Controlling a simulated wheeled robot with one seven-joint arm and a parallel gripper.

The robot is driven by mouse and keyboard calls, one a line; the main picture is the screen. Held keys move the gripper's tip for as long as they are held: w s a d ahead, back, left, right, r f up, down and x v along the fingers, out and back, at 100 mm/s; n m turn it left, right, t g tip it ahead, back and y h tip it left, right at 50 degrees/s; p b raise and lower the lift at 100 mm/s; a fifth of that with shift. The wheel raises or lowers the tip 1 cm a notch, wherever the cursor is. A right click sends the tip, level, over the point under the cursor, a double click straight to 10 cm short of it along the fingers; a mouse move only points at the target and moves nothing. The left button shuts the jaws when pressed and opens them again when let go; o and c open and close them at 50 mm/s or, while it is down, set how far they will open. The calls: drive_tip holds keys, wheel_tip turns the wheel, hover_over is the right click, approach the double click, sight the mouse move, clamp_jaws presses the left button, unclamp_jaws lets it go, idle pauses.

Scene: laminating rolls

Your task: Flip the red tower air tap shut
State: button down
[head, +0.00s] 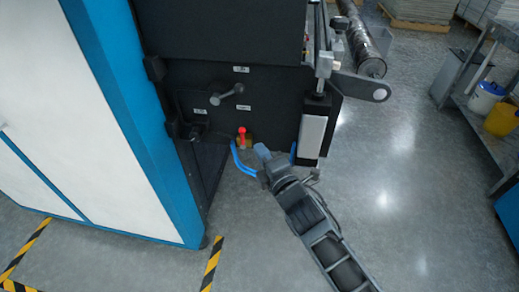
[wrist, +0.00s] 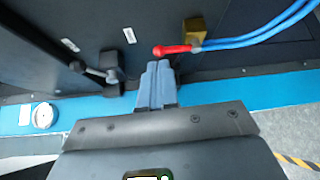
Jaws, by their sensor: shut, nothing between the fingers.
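The red tap handle (head: 242,131) sits on a brass valve body (head: 247,142) low on the dark machine panel. In the wrist view the red handle (wrist: 172,50) points left from the brass block (wrist: 194,28), with blue hoses (wrist: 260,33) beside it. My gripper (head: 262,150) is just to the right of and below the tap in the head view. In the wrist view my gripper (wrist: 158,66) has its fingers together, tips just below the handle's free end. Whether they touch the handle I cannot tell. The gripper holds nothing.
A grey lever (head: 228,93) is on the panel above the tap; it also shows in the wrist view (wrist: 95,72). A blue and white cabinet (head: 75,110) stands left. Open floor (head: 410,200) lies right.

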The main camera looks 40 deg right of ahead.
drive_tip(key=b+v, duration=0.1)
drive_tip(key=v, duration=0.7)
drive_tip(key=shift+s, duration=0.2)
drive_tip(key=shift+s+a, duration=0.1)
drive_tip(key=shift+a, duration=0.05)
drive_tip(key=s+a+r+m+y, duration=0.1)
drive_tip(key=s+a+r+m, duration=0.1)
drive_tip(key=s+m, duration=0.3)
drive_tip(key=s+a+r+m+g+y, duration=0.1)
drive_tip(key=s+a+r+m+y, duration=0.1)
drive_tip(key=s, duration=1.1)
drive_tip(key=s+a+r+m+y, duration=0.2)
drive_tip(key=s+a+r+m, duration=0.2)
drive_tip(key=s+a+m, duration=0.2)
drive_tip(key=s+m, duration=0.2)
drive_tip(key=s, duration=0.2)
drive_tip(key=shift+g, duration=0.4)
